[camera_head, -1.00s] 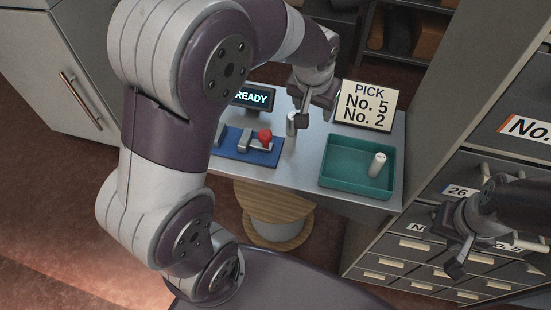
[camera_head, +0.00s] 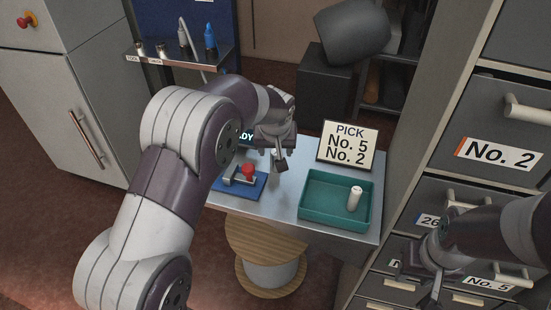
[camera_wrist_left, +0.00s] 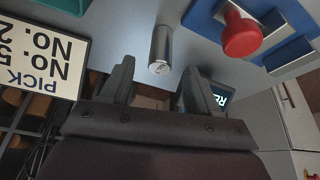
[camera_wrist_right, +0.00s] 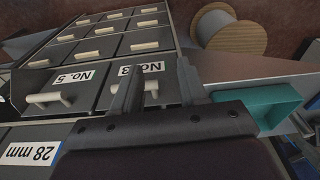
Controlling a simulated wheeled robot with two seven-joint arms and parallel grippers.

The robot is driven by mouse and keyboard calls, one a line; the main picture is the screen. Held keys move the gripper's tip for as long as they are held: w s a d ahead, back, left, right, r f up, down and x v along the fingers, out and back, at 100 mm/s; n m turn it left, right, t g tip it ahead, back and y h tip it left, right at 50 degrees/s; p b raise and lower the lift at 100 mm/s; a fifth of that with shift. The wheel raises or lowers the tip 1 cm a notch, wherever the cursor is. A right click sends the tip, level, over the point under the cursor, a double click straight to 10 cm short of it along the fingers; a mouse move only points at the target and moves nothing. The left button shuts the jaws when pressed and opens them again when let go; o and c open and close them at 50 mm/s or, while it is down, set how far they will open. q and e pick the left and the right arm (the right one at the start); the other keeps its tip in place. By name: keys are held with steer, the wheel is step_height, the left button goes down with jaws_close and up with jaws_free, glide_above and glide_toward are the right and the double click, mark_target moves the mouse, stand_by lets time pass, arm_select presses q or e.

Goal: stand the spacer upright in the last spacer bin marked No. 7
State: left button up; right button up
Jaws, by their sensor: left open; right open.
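A small metal cylinder (camera_wrist_left: 161,50) stands on the steel table, just beyond my left fingertips in the left wrist view; in the head view my left gripper (camera_head: 280,158) hides it. My left gripper is open and empty. A pale cylinder (camera_head: 355,198) stands in the green tray (camera_head: 312,218). I cannot tell which cylinder is the spacer. My right gripper (camera_head: 420,278) is open and empty in front of the drawer cabinet; the right wrist view shows drawers labelled No. 5 (camera_wrist_right: 76,77) and No. 3 (camera_wrist_right: 140,68) near its fingers. No label No. 7 is legible.
A blue fixture with a red knob (camera_head: 248,169) sits left of the green tray. A sign (camera_head: 348,146) reads PICK No. 5, No. 2. A drawer marked No. 2 (camera_head: 498,153) is at upper right. A wooden spool (camera_head: 266,245) stands below the table's front edge.

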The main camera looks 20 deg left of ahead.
arm_select(q)
steer(key=x, duration=0.3)
steer(key=shift+w+r, duration=0.15)
steer(key=shift+w, duration=0.05)
steer(key=shift+s, duration=0.1)
steer(key=shift+s+r, duration=0.1)
steer(key=shift+c, duration=1.2)
jaws_close()
step_height(320, 180, up, 4)
steer(key=shift+r+b, duration=0.1)
steer(key=shift+b, duration=0.2)
steer(key=s+d+r+b, duration=0.1)
steer(key=s+d+r, duration=0.5)
steer(key=d, duration=0.4)
steer(key=shift+r+b, duration=0.35)
steer(key=shift+r, duration=0.05)
